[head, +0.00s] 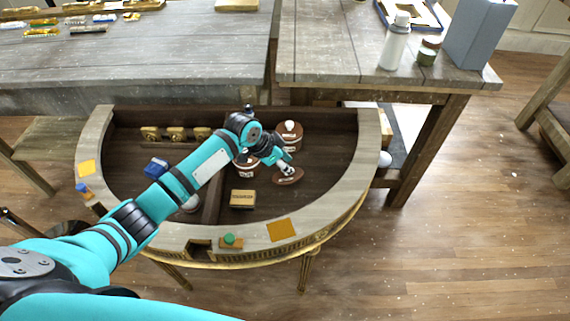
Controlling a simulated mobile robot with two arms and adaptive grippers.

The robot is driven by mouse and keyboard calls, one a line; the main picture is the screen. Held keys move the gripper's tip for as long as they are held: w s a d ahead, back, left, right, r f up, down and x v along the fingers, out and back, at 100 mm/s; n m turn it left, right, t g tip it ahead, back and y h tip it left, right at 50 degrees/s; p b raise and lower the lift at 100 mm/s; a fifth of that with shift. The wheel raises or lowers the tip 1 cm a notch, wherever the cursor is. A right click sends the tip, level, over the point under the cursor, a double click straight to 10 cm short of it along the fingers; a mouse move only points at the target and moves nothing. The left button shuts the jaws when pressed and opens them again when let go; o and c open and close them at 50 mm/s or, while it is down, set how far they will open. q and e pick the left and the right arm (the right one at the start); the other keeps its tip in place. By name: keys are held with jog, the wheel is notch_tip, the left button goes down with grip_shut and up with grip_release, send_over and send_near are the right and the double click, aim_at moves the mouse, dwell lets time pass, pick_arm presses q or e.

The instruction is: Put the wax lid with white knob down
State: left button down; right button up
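My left gripper (284,167) reaches over the right half of the half-round console. Its fingers close at the white knob of a brown wax lid (289,178), and the fingertips hide most of the knob. I cannot tell whether the lid touches the console floor (320,160) or hangs just above it. A brown wax jar (246,170) stands left of the gripper, partly hidden by the arm. Another brown jar with a white knob on top (291,131) stands behind the gripper. My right gripper is not in view.
A tan labelled box (243,198) lies in front, near the divider (213,198). A blue item (156,167) lies in the left half. An orange square (283,230) and a green knob (229,239) are on the pale rim (368,150). Console floor right of the lid is clear.

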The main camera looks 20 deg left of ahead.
pick_arm(q)
jog(key=shift+f, duration=0.3)
jog(key=shift+f, duration=0.2)
jog(key=c, duration=1.1)
grip_release()
jog(key=shift+o, duration=0.2)
jog(key=shift+r, duration=0.1)
